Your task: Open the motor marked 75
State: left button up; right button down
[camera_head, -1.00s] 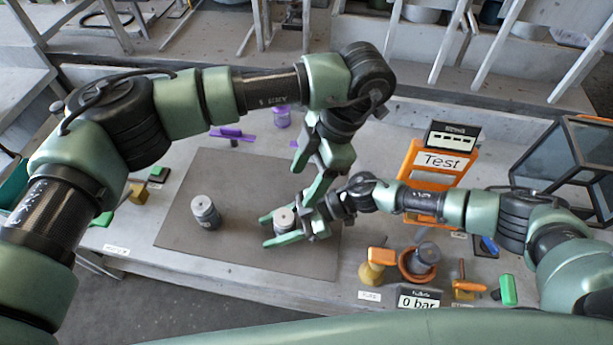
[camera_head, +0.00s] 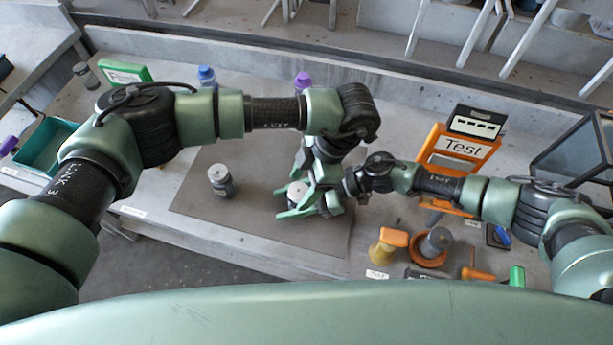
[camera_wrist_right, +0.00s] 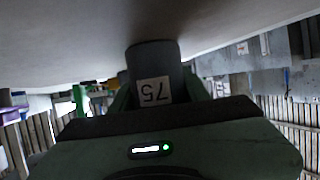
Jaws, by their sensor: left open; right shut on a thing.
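The motor marked 75 (camera_head: 297,189) is a grey cylinder standing over the dark mat in the head view. Its label "75" shows upside down in the right wrist view, on the motor body (camera_wrist_right: 152,65). My right gripper (camera_head: 289,203) is shut on this motor from the right side. My left gripper (camera_head: 308,178) comes down from above, open, close beside the motor's top. The arms overlap there, so I cannot tell whether the left fingers touch it. A second grey motor (camera_head: 221,180) stands on the mat to the left; no number is readable on it.
The dark mat (camera_head: 240,232) has free room around the second motor. An orange Test stand (camera_head: 452,160) is at right. An orange-ringed pot (camera_head: 433,246) and a yellow-orange tool (camera_head: 386,245) stand at front right. A teal tray (camera_head: 47,152) is far left.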

aim_at(302, 189)
pick_arm(q)
grip_shut()
jog(key=shift+r, duration=0.1)
jog(key=shift+r, duration=0.15)
dwell(0.8)
jog(key=shift+r, duration=0.95)
jog(key=shift+r, duration=2)
pick_arm(e)
jog(key=c, duration=0.6)
grip_release()
jog(key=shift+c, duration=0.2)
